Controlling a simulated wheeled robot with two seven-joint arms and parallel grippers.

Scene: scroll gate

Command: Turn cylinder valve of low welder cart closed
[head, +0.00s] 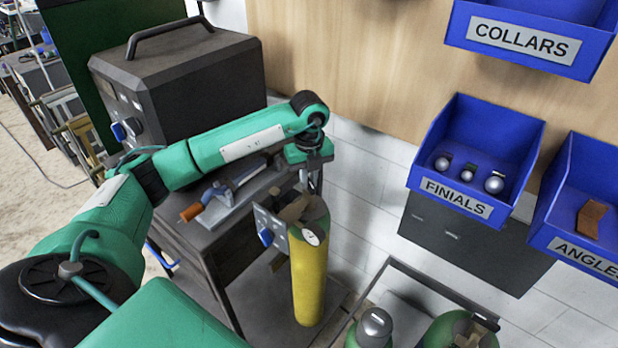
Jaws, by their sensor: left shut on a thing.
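A yellow cylinder (309,282) with a green shoulder and a small round gauge stands upright on the dark cart (195,245). My left arm reaches over from the left, and my left gripper (305,188) points down at the top of this cylinder. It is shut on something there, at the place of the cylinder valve. The valve itself is hidden by the gripper and the brownish parts around it, so its turn position cannot be seen. A grey plate with a blue knob (266,237) sits just left of the cylinder neck. My right gripper is out of view.
A dark welder box (180,85) with a handle stands behind my forearm. A clamp-like tool (225,195) with an orange end lies on the cart top. Blue bins, including the finials bin (455,200), hang at right. Green cylinders (375,328) stand in a frame at the bottom right.

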